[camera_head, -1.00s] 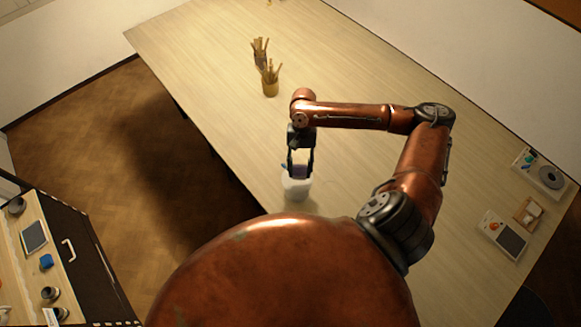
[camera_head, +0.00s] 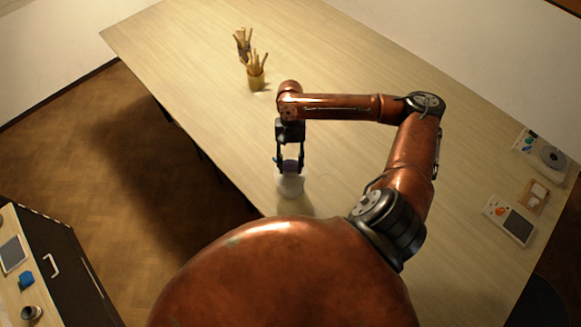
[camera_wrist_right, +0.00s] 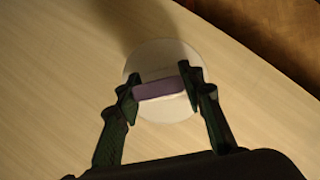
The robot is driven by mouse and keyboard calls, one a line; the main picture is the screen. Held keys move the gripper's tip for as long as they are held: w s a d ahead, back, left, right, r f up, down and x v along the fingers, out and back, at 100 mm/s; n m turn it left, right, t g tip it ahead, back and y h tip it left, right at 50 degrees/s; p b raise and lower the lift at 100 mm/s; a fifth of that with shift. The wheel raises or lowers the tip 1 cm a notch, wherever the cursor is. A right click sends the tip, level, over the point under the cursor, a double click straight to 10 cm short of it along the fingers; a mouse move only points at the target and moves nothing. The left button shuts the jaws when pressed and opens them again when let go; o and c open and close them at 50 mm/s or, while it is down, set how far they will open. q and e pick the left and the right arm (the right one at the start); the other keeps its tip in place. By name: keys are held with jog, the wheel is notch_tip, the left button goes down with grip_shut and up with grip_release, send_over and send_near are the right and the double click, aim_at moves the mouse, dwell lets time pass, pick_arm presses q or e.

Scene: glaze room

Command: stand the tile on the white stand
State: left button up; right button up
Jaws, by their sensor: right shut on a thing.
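The tile (camera_wrist_right: 158,88) is a small purple slab, seen edge-on between my right gripper's fingers; it also shows in the head view (camera_head: 290,165). My right gripper (camera_wrist_right: 160,90) is shut on it, one finger at each end. The white stand (camera_head: 291,187) is round and stands on the table near its left edge, directly below the fingertips (camera_head: 290,168). In the right wrist view the stand (camera_wrist_right: 165,53) shows as a pale disc behind the tile. I cannot tell whether the tile touches it. My left gripper is not in view.
The long pale wooden table (camera_head: 350,190) is mostly clear. Small trays and items (camera_head: 512,220) lie at the right edge. A dark cabinet (camera_head: 60,265) with small things on top is at lower left.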

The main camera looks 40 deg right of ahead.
jog(key=shift+s, duration=0.1)
jog(key=o, duration=1.2)
jog(key=shift+f, duration=0.1)
jog(key=shift+w+d+r, duration=0.1)
jog(key=shift+w+r, duration=0.1)
jog(key=shift+r, duration=0.2)
jog(key=b+v, duration=0.1)
jog(key=v, duration=1)
jog(key=shift+r, duration=0.25)
